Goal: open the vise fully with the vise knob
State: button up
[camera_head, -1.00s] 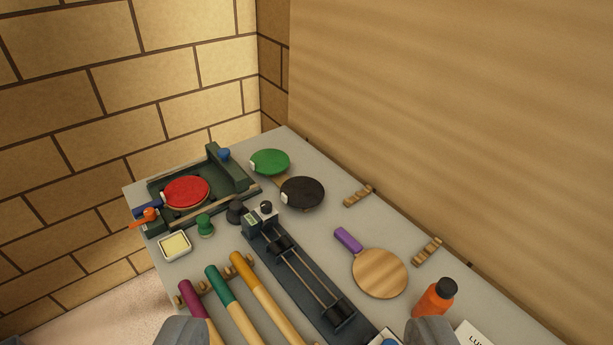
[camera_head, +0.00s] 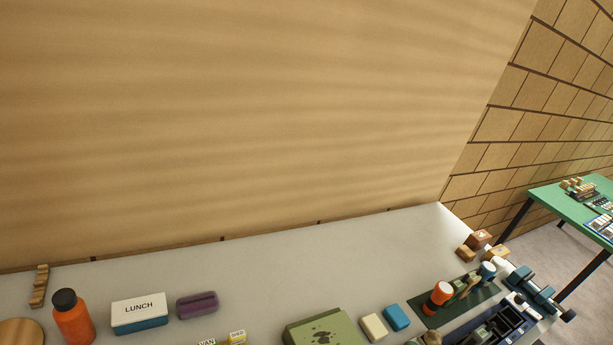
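I cannot identify the vise or its knob with certainty in this view. A dark blue-grey device with bars and round ends (camera_head: 537,289) lies at the right end of the grey bench (camera_head: 270,262); I cannot tell whether it is the vise. A dark blue tray-like thing (camera_head: 512,322) sits beside it, cut off by the bottom edge. My gripper is not in view, so its opening and anything in it are hidden.
On the bench stand an orange bottle (camera_head: 72,320), a LUNCH box (camera_head: 139,313), a purple case (camera_head: 197,305), an olive-green box (camera_head: 328,328), cream (camera_head: 374,327) and blue (camera_head: 397,317) blocks, and an orange white-capped container (camera_head: 438,298). A wall stands behind. A green table (camera_head: 570,207) is at far right.

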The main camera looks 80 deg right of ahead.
aim_at(566, 315)
jog(key=z, duration=0.9)
jog(key=i, duration=0.1)
jog(key=z, duration=2.8)
jog(key=k, duration=0.8)
jog(key=z, duration=0.25)
jog(key=i, duration=0.8)
jog(key=u, duration=0.05)
